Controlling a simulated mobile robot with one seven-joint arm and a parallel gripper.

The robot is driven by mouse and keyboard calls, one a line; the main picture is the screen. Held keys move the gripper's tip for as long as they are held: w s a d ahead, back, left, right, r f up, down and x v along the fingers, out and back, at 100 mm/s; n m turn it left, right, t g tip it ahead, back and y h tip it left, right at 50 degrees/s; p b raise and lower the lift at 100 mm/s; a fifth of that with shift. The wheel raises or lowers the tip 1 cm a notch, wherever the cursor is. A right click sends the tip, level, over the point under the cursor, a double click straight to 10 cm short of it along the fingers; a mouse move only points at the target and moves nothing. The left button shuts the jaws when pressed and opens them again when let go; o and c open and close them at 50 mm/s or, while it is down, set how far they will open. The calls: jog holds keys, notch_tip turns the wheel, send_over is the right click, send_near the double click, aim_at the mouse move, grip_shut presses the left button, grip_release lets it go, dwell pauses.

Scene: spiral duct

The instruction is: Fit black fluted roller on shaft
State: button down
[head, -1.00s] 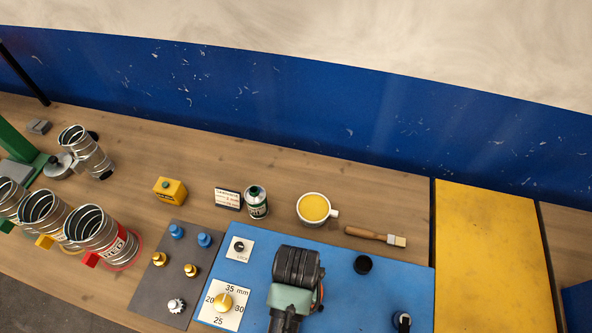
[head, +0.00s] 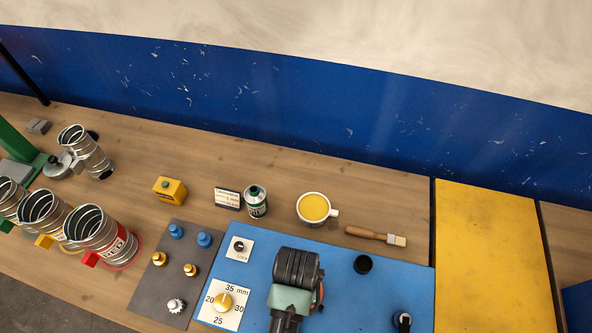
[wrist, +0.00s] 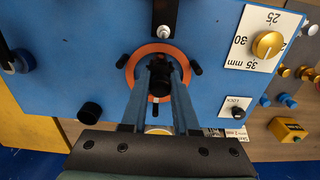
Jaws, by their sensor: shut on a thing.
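My gripper (wrist: 163,78) points down at the blue panel and is shut on a small black piece, which I take to be the black fluted roller (wrist: 160,82). Its fluting is too small to make out. In the wrist view the roller is over the middle of an orange ring (wrist: 134,64) on the panel. The fingers and the roller hide the ring's centre, so I cannot see the shaft or tell whether the roller is around it. In the head view my arm hides the fingertips and the roller.
The blue panel (head: 345,300) carries a gold dial (head: 223,302), a lock switch (head: 239,246) and a black cap (head: 363,265). A grey mat (head: 150,290) with blue, gold and silver rollers is at left. A mug (head: 314,209) and brush (head: 375,235) lie behind the panel.

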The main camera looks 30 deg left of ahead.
jog(key=shift+f, duration=0.75)
dwell(1.7)
jog(key=shift+c, duration=1.4)
grip_release()
jog(key=shift+r, duration=4.05)
